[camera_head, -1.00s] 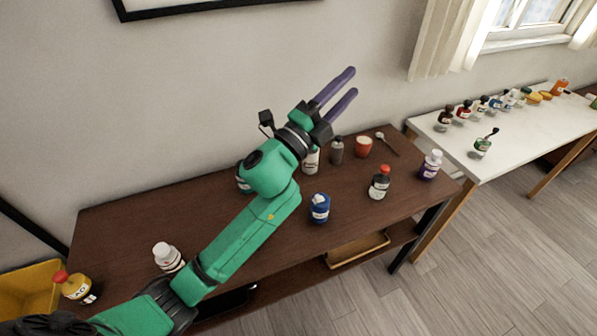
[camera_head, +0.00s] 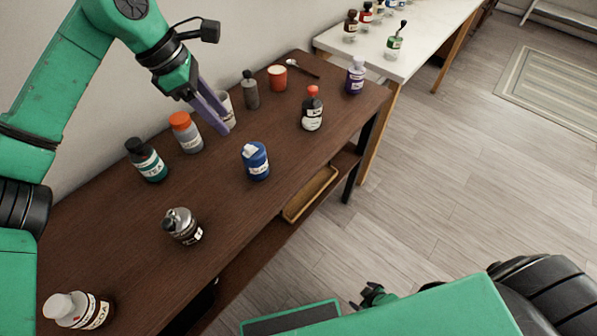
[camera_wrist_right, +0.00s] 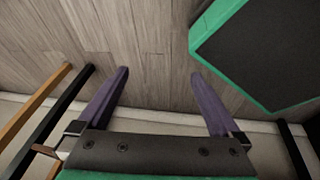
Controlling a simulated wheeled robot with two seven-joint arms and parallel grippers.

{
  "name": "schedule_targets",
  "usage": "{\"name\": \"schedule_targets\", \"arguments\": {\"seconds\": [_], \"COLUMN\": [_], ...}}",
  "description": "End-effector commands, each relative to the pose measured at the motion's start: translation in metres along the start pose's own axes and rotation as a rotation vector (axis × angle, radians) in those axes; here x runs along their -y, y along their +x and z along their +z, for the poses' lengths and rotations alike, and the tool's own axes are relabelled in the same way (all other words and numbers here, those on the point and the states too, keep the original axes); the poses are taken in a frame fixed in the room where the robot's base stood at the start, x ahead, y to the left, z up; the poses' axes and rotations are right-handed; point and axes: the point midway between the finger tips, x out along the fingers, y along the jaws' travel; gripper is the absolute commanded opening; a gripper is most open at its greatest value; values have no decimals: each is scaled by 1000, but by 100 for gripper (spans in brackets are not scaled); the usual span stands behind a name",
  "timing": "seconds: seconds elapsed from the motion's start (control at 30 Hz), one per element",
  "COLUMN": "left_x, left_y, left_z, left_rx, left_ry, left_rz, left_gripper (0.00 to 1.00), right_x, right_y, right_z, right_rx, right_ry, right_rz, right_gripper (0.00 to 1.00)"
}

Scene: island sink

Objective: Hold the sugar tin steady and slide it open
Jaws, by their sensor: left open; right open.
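Several labelled containers stand on the brown table; which one is the sugar tin I cannot tell for certain, as most labels are too small to read. A blue tin (camera_head: 255,161) with a white top patch stands mid-table. A white container (camera_head: 228,106) stands partly hidden at my left gripper's fingers. My left gripper (camera_head: 222,126) is open, pointing down, its purple fingers close to that container; whether they surround it or are only beside it I cannot tell. My right gripper (camera_wrist_right: 160,74) is open and empty, with floor beyond it in the right wrist view.
A tea container (camera_head: 147,160), an orange-lidded jar (camera_head: 186,133), a silver-topped jar (camera_head: 183,226) and a cocoa jar (camera_head: 78,310) crowd the left part. A dark bottle (camera_head: 312,110) and orange cup (camera_head: 277,77) stand right. A wooden tray (camera_head: 310,194) is on the lower shelf.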

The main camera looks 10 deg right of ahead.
Motion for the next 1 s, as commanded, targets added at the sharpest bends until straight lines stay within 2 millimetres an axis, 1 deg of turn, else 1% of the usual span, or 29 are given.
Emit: {"name": "schedule_targets", "arguments": {"seconds": [0.03,0.07,0.1,0.13,0.17,0.2,0.27,0.3,0.37,0.4,0.47,0.5,0.57,0.6,0.63,0.67,0.7,0.73,0.77,0.8,0.83,0.87,0.9,1.0], "left_x": [0,0,0,0,0,0,0,0,0,0,0,0,0,0,0,0,0,0,0,0,0,0,0,0], "left_y": [0,0,0,0,0,0,0,0,0,0,0,0,0,0,0,0,0,0,0,0,0,0,0,0], "left_z": [0,0,0,0,0,0,1,1,1,1,1,1,1,1,1,1,1,1,1,1,1,1,1,1], "left_rx": [1,1,1,2,2,2,2,2,3,3,3,3,3,3,3,3,3,3,3,3,3,3,3,3], "left_ry": [0,0,0,0,0,0,0,0,0,0,0,0,0,0,0,0,0,0,0,0,0,0,0,0], "left_rz": [0,0,0,0,0,0,0,0,0,0,0,0,0,0,0,0,0,0,0,0,0,0,0,0], "left_gripper": [50,50,50,50,50,50,50,50,50,50,50,50,50,50,50,50,50,50,50,50,50,50,50,50], "right_x": [-14,-22,-34,-42,-50,-60,-74,-81,-90,-96,-101,-103,-104,-102,-99,-94,-83,-72,-62,-49,-42,-36,-30,-22], "right_y": [-2,-6,-12,-18,-25,-37,-59,-76,-104,-125,-159,-184,-223,-250,-270,-290,-314,-327,-335,-340,-341,-343,-345,-347], "right_z": [-30,-50,-77,-97,-116,-142,-180,-204,-237,-257,-286,-303,-324,-337,-345,-353,-363,-368,-372,-376,-377,-378,-379,-382], "right_rx": [-92,-154,-235,-293,-347,-416,-511,-568,-641,-681,-727,-748,-764,-761,-751,-738,-717,-698,-681,-661,-644,625,587,538], "right_ry": [-113,-199,-314,-403,-490,-606,-777,-889,-1052,-1156,-1306,-1399,-1527,-1609,-1678,-1757,-1905,-2020,-2126,-2257,-2341,2402,2397,2385], "right_rz": [39,72,123,167,216,288,411,504,657,770,956,1092,1312,1467,1583,1692,1812,1883,1923,1932,1925,-1921,-1863,-1801], "right_gripper": [100,100,100,100,100,100,100,100,100,100,100,100,100,100,100,100,100,100,100,100,100,100,100,100]}}
